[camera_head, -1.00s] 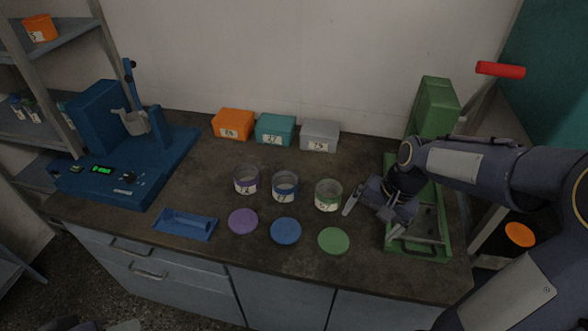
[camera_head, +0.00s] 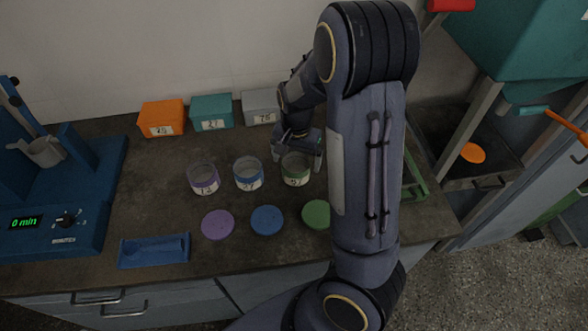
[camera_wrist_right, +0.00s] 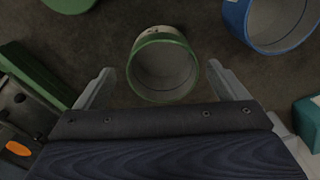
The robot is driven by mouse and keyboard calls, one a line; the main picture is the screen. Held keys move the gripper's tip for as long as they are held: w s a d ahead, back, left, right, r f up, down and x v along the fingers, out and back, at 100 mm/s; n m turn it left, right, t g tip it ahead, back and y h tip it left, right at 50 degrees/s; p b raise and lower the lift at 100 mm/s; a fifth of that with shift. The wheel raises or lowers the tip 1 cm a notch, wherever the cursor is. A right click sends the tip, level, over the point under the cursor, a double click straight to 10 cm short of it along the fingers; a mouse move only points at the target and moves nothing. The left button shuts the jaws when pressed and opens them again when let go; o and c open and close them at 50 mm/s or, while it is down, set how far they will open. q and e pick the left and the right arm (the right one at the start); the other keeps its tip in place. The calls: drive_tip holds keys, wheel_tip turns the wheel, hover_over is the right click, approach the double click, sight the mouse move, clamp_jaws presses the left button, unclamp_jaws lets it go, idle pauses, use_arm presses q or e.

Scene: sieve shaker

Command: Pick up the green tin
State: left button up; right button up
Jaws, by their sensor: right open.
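In the right wrist view the green tin (camera_wrist_right: 162,66) lies between the two open fingertips (camera_wrist_right: 157,78), with a gap visible on both sides. The tin looks empty inside. My left gripper is not in view.
Left of it stand a blue tin (camera_head: 248,175) and a purple tin (camera_head: 203,179). Purple (camera_head: 218,224), blue (camera_head: 267,220) and green (camera_head: 316,214) lids lie in front. Orange (camera_head: 161,117), teal (camera_head: 211,111) and grey (camera_head: 259,106) boxes stand behind. A blue tray (camera_head: 154,250) lies front left.

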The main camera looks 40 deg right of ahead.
sight(295, 168)
wheel_tip(295, 168, down, 5)
drive_tip(key=shift+a+r, duration=0.1)
drive_tip(key=shift+r, duration=0.1)
drive_tip(key=c, duration=1.1)
drive_tip(key=shift+r, duration=0.15)
